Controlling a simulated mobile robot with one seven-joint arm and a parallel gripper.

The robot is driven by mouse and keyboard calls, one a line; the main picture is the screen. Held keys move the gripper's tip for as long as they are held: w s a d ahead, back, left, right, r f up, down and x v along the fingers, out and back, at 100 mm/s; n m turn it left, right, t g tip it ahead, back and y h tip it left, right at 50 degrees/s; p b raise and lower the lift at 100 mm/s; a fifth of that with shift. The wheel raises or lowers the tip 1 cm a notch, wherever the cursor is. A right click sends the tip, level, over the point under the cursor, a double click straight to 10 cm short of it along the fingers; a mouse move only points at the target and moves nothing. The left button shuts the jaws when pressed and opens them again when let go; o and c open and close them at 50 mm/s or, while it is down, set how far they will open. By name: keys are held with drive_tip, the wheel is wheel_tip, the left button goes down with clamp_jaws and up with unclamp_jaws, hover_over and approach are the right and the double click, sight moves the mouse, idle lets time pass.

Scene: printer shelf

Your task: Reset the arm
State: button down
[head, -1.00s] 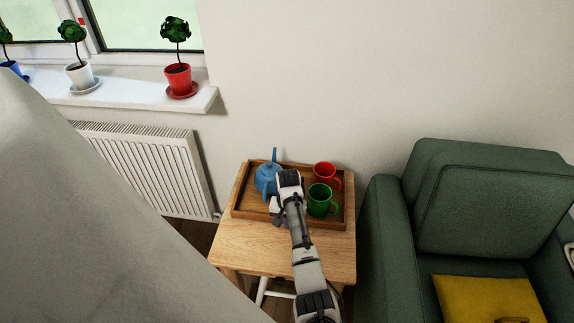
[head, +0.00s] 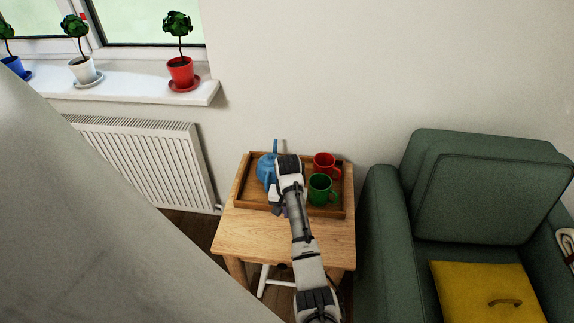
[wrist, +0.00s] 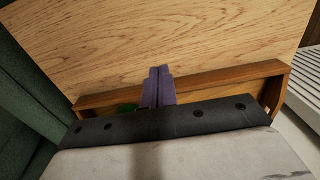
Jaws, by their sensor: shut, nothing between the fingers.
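My gripper (wrist: 160,72) shows in the wrist view as two purple fingers pressed together, with nothing between them. They are above the front rim of the wooden tray and the bare wooden tabletop. In the head view my arm reaches over the small wooden table (head: 260,235), and its end hides part of the tray (head: 335,212). The fingertips cannot be made out clearly there. On the tray stand a blue teapot (head: 265,169) to the left of my arm, and a red mug (head: 324,165) and a green mug (head: 320,188) to its right. A bit of green shows beside the fingers in the wrist view.
A green armchair (head: 480,190) with a yellow cushion (head: 480,285) stands right of the table. A white radiator (head: 145,160) is at the left, under a windowsill (head: 140,90) with potted plants. The table's front part is bare. A pale surface fills the lower left.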

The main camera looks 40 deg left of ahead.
drive_tip(key=shift+r, duration=2.3)
